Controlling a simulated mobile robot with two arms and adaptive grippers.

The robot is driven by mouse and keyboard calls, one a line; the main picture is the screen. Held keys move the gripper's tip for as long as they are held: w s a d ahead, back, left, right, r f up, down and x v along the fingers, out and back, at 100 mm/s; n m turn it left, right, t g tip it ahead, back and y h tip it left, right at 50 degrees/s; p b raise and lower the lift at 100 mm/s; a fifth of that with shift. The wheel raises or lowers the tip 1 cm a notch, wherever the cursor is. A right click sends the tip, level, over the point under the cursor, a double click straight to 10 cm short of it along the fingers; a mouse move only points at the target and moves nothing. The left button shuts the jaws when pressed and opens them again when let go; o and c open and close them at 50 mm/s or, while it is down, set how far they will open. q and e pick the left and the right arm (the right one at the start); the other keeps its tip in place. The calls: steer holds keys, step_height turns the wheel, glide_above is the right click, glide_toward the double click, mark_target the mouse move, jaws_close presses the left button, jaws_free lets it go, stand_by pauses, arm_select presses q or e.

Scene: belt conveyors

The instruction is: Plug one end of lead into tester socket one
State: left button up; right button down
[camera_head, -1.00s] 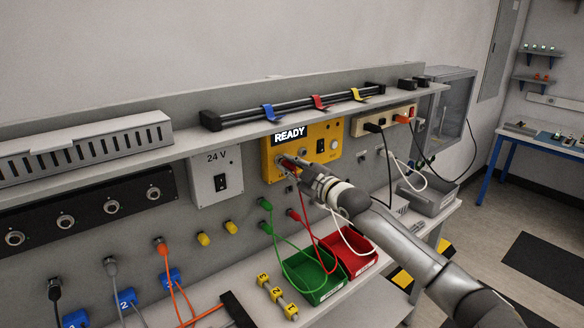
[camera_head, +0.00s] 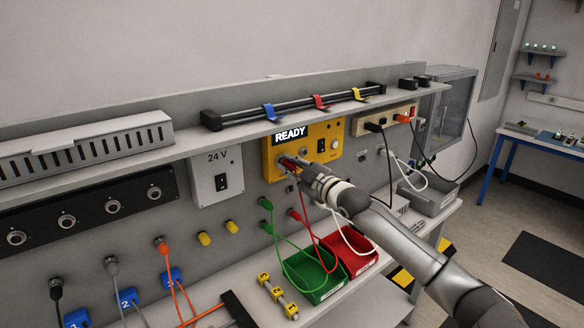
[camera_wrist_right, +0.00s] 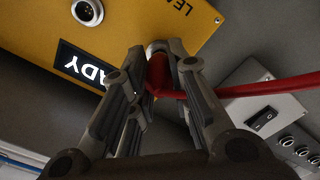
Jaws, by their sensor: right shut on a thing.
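The yellow tester (camera_head: 330,153) is on the wall panel, and its display reads READY. My right gripper (camera_head: 287,163) is at the tester's lower left face. In the right wrist view my right gripper (camera_wrist_right: 165,75) is shut on a red plug (camera_wrist_right: 158,72), the end of a red lead (camera_wrist_right: 270,87) that runs off to the right. The yellow tester (camera_wrist_right: 150,25) is just beyond the fingertips, with one round socket (camera_wrist_right: 87,11) showing apart from the plug. The plug's tip is hidden, so I cannot tell whether it is in a socket. My left gripper is not in view.
A 24 V box (camera_head: 216,178) is left of the tester. A shelf (camera_head: 240,132) overhangs it. Green (camera_head: 318,283) and red (camera_head: 364,265) bins stand below, with green (camera_head: 284,262) and white (camera_head: 352,238) leads hanging nearby. Several other plugs line the panel.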

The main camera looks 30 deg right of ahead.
steer(key=shift+w, duration=0.45)
stand_by(0.3)
steer(key=c, duration=1.3)
jaws_free()
steer(key=shift+s, duration=0.1)
steer(key=shift+s+f, duration=0.1)
steer(key=shift+s, duration=0.5)
steer(key=shift+s+d, duration=0.2)
steer(key=shift+s, duration=2.45)
steer(key=shift+s+d, duration=0.2)
steer(key=shift+s, duration=2.45)
